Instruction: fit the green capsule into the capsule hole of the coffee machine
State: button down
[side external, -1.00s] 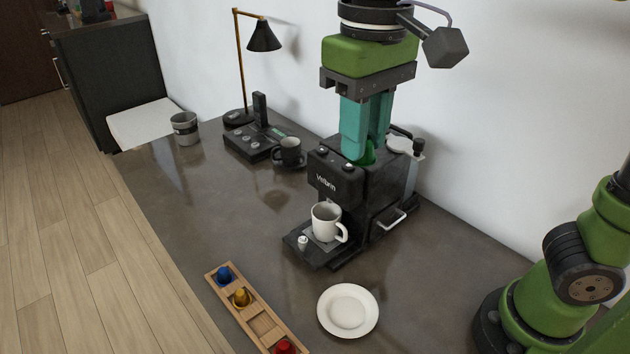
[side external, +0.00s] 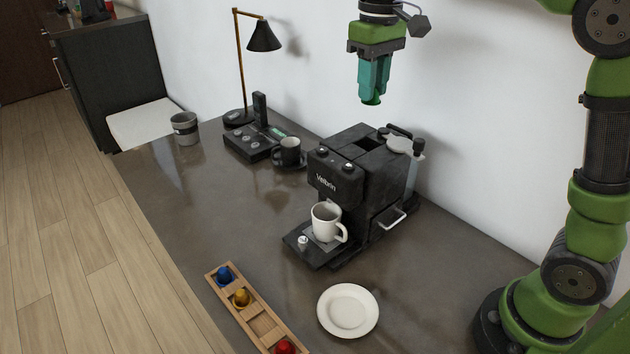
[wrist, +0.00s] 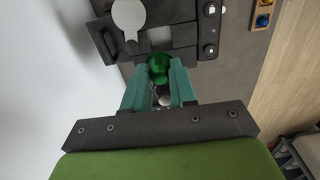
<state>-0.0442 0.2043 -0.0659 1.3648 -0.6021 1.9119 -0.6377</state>
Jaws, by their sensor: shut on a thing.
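The green capsule (side external: 371,100) is held between the teal fingertips of my gripper (side external: 374,80), which is shut on it. The capsule also shows in the wrist view (wrist: 158,70), between the fingers of my gripper (wrist: 159,84). In the side view my gripper hangs well above the coffee machine (side external: 335,180), apart from it. In the wrist view the machine (wrist: 180,37) lies beyond the fingertips.
A white mug (side external: 325,218) stands under the machine's spout. A wooden holder (side external: 265,327) with blue, yellow and red capsules and a white plate (side external: 347,311) are in front. A dark cup (side external: 288,151), a phone (side external: 252,143) and a lamp (side external: 262,38) stand at the back left.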

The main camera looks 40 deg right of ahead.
aim_at(368, 136)
jog(key=shift+f, duration=5.4)
jog(key=shift+a, duration=0.1)
jog(key=c, duration=0.9)
grip_release()
jog(key=shift+o, duration=0.4)
notch_tip(368, 136, up, 18)
jog(key=shift+s, duration=0.1)
